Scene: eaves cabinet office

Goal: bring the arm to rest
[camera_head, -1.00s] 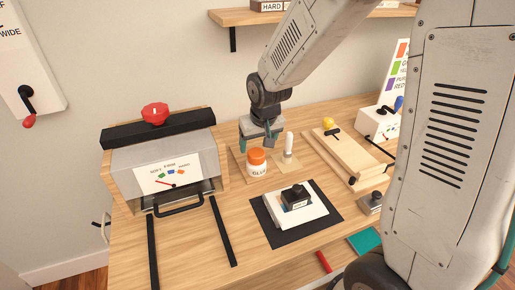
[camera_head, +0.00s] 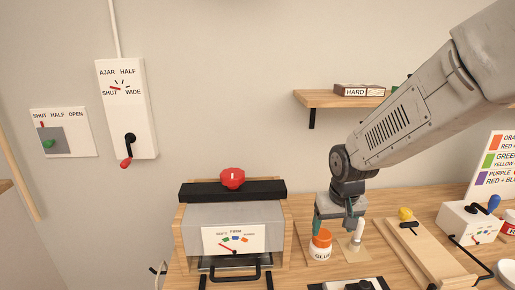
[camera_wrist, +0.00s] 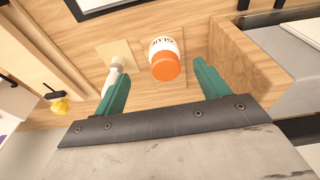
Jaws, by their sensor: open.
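My gripper (camera_head: 338,216) is at the end of my arm, above the back part of the wooden bench. Its two teal fingers are apart and nothing is between them. In the wrist view my gripper (camera_wrist: 158,92) is open, with the glue bottle (camera_wrist: 164,58) showing beyond the fingers. In the head view the glue bottle (camera_head: 320,246), white with an orange cap, stands just below and in front of the fingers. I cannot tell whether a finger touches it.
A pale stick-like tool (camera_head: 359,230) stands right of the glue. A press with a red knob (camera_head: 233,179) is at left, a wooden board (camera_head: 432,255) and a white box with a blue lever (camera_head: 468,222) at right. A shelf (camera_head: 325,98) hangs above. Wall lever panels (camera_head: 127,100) are upper left.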

